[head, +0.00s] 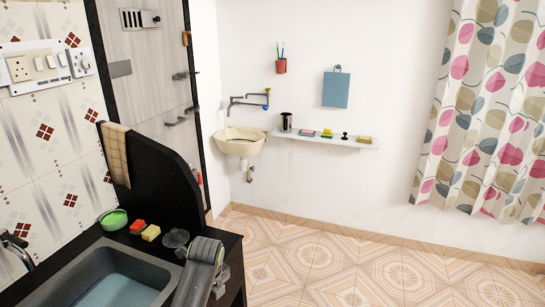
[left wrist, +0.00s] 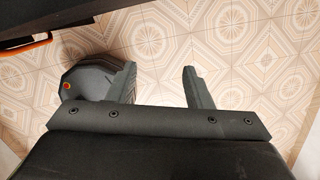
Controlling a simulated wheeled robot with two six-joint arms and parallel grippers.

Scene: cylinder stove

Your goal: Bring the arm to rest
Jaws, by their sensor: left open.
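My left gripper (left wrist: 160,88) is open in the left wrist view, with its two dark grey fingers spread apart. Nothing is between the fingers; only patterned floor tiles (left wrist: 155,35) show below. In the head view, a grey part of my arm (head: 203,262) shows at the bottom, beside the right edge of the sink; no fingertips can be made out there. My right gripper is in neither view.
A grey sink (head: 150,262) is set in the black counter. A basin (head: 240,142) and shelf (head: 350,141) hang on the far wall. The tiled floor (head: 340,265) is clear.

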